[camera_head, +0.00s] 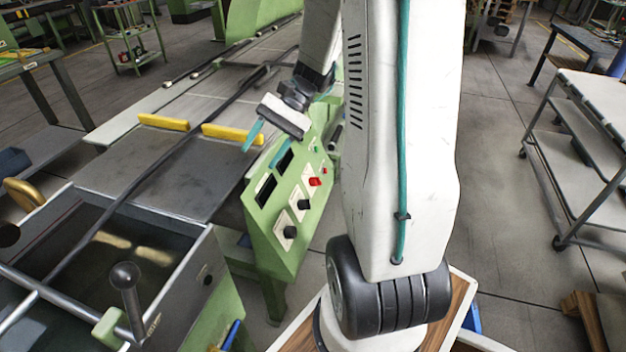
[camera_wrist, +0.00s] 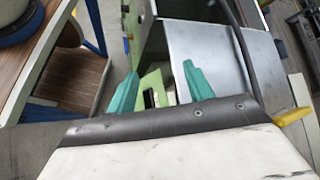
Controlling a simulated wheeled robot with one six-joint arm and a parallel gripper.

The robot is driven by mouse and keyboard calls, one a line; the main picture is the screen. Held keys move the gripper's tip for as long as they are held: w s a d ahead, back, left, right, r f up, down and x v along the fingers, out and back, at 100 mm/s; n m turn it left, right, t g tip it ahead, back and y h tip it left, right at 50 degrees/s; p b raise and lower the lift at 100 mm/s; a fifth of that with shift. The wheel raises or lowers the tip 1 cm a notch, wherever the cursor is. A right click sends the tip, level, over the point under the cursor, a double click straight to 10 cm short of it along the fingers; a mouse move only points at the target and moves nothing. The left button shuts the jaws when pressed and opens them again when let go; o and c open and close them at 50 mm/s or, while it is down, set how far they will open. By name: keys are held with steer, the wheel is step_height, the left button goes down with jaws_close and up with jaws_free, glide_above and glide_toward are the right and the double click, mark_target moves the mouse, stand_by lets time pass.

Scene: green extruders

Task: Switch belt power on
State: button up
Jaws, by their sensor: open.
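The green control panel (camera_head: 285,250) stands at the middle of the head view, its sloped face carrying two dark displays, black rotary knobs (camera_head: 303,204) on pale plates, red controls (camera_head: 315,182) and a small green button. Labels are too small to read, so I cannot tell which control is the belt power. My gripper (camera_head: 266,145) has its two teal fingers apart and empty, above the panel's upper left edge. In the wrist view my gripper (camera_wrist: 160,76) is open, with a piece of the green panel (camera_wrist: 151,79) between and beyond the fingers; its knobs are not clear there.
A dark conveyor bed (camera_head: 160,175) with yellow blocks (camera_head: 233,134) lies left of the panel. A metal water tank (camera_head: 190,270) with a ball-topped lever (camera_head: 125,275) is at lower left.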

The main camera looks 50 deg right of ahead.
steer(key=w+d+f+m+t+y, duration=0.2)
steer(key=d+f+m+t, duration=0.5)
steer(key=d+f, duration=0.55)
steer(key=m+t+h, duration=0.5)
steer(key=m+t, duration=0.4)
steer(key=m, duration=0.2)
glide_toward(321, 182)
steer(key=x, duration=1)
steer(key=shift+c, duration=0.3)
